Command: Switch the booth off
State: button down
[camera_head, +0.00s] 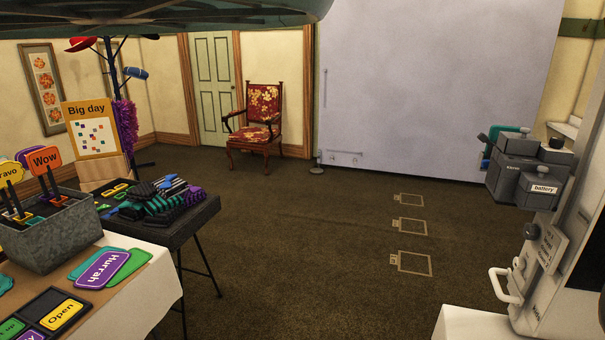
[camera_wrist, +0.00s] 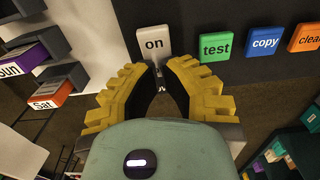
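A pale block marked "on" (camera_wrist: 153,42) sits on a dark panel in the wrist view, just beyond my fingertips. Green "test" (camera_wrist: 215,48), blue "copy" (camera_wrist: 264,41) and orange "clear" (camera_wrist: 306,38) blocks line up to its right. My gripper (camera_wrist: 158,68) points at the lower edge of the "on" block. A narrow gap shows between its yellow fingers, with a small grey piece seen in it; I cannot tell whether they touch it. No held object shows. A pale machine (camera_head: 545,275) with a handle and small labels stands at the right in the head view; my gripper is not seen there.
Grey boxes, one marked "battery" (camera_head: 541,189), sit at the machine's top. Sign tables and a metal bin (camera_head: 60,235) stand at the left. A red chair (camera_head: 256,125) is at the back. The middle floor is clear. "Sat" (camera_wrist: 47,102) and "Sun" blocks lie left in the wrist view.

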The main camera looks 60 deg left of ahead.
jog(key=shift+r+p, duration=1.35)
jog(key=shift+r, duration=2.05)
